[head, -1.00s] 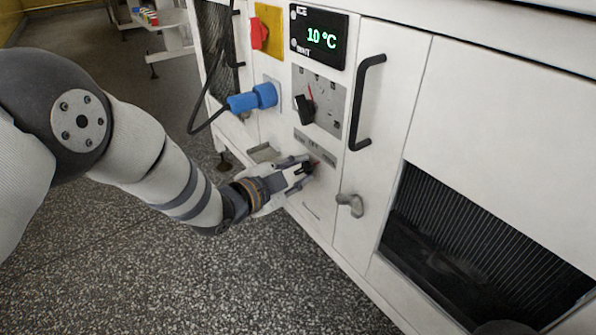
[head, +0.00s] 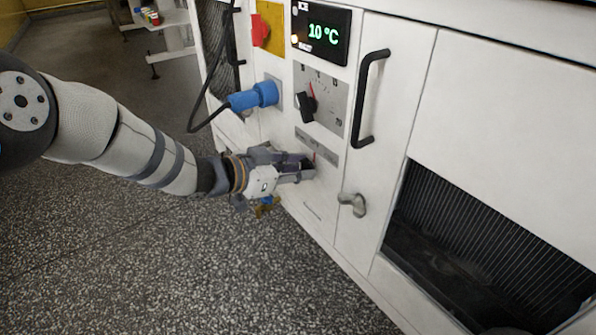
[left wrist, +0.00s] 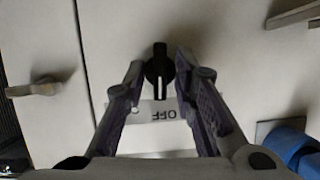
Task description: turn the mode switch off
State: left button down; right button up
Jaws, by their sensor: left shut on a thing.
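The mode switch is a small black knob with a white mark (left wrist: 159,70), on the white machine front in the left wrist view. Its white mark runs down the picture toward a grey label plate that reads OFF upside down (left wrist: 170,114). My left gripper (left wrist: 159,68) has a finger on each side of the knob and is shut on it. In the head view my left gripper (head: 308,167) is against the panel just below the label strip (head: 318,146), and its fingers hide the knob. My right gripper is not in view.
Above are a dial with a black knob (head: 306,106), a 10 °C display (head: 321,35), a blue plug (head: 255,96) with a cable and a red switch (head: 260,30). A black door handle (head: 368,100) and a grey latch (head: 352,204) stand to the right.

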pick_arm(q)
jog(key=shift+n+g, duration=0.3)
dwell(0.4)
jog(key=c, duration=1.7)
grip_release()
jog(key=shift+a, duration=0.1)
jog(key=v, duration=1.2)
jog(key=shift+f, duration=0.1)
